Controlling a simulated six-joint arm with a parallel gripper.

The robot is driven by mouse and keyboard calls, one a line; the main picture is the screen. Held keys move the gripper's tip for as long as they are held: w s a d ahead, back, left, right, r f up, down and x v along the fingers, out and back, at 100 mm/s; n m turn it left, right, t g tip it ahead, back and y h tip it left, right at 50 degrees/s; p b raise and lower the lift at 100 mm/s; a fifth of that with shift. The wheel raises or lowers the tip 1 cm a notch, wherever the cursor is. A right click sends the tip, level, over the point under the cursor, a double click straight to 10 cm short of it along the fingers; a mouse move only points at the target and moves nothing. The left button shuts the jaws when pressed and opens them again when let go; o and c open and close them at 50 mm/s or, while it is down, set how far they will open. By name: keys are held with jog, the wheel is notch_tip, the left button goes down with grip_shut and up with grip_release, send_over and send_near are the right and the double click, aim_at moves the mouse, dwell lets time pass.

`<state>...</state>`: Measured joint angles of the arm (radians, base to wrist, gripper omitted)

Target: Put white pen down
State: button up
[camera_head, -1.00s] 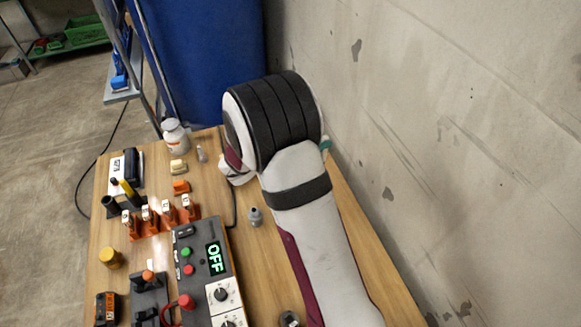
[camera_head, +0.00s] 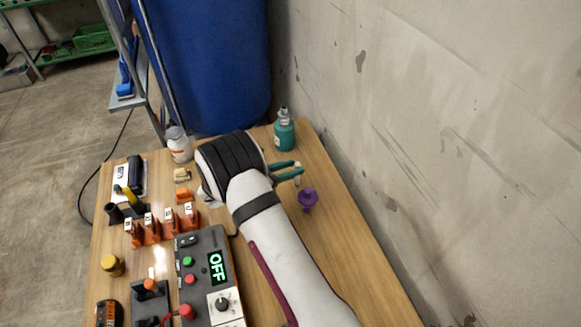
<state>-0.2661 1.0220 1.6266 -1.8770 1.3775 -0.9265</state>
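I cannot make out a white pen in this view. My arm reaches across the table, and its thick white and black wrist (camera_head: 232,160) covers the middle of the far half. My gripper lies beyond or under that wrist. Its fingers are hidden, so I cannot tell whether they are open or hold anything. A small pale part of my arm's end shows at the wrist's left edge, near the orange clips.
A teal bottle (camera_head: 284,132), green-handled pliers (camera_head: 286,165) and a purple funnel-like piece (camera_head: 308,198) stand or lie right of my wrist. A white bottle (camera_head: 179,145), orange clips (camera_head: 152,228) and a control box (camera_head: 208,270) reading OFF are left.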

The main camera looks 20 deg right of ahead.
jog(key=shift+o, duration=1)
jog(key=v, duration=1.2)
jog(key=s+d+r+m+g+y, duration=0.2)
jog(key=s+d+r+m+g, duration=0.15)
jog(key=s+m, duration=0.3)
jog(key=s+d+r+m+g+y, duration=0.2)
jog(key=s+d+r+m+g, duration=0.1)
jog(key=s+r+m, duration=0.4)
jog(key=s+a+m+y, duration=0.3)
jog(key=s+m+y, duration=0.2)
jog(key=s+m, duration=0.2)
jog(key=s+a+m+t+y, duration=0.1)
jog(key=s+a+m+y, duration=0.3)
jog(key=s+m, duration=0.3)
jog(key=s+y, duration=0.1)
jog(key=s, duration=0.4)
jog(key=shift+a+f+m, duration=0.25)
jog(key=shift+a+m, duration=0.1)
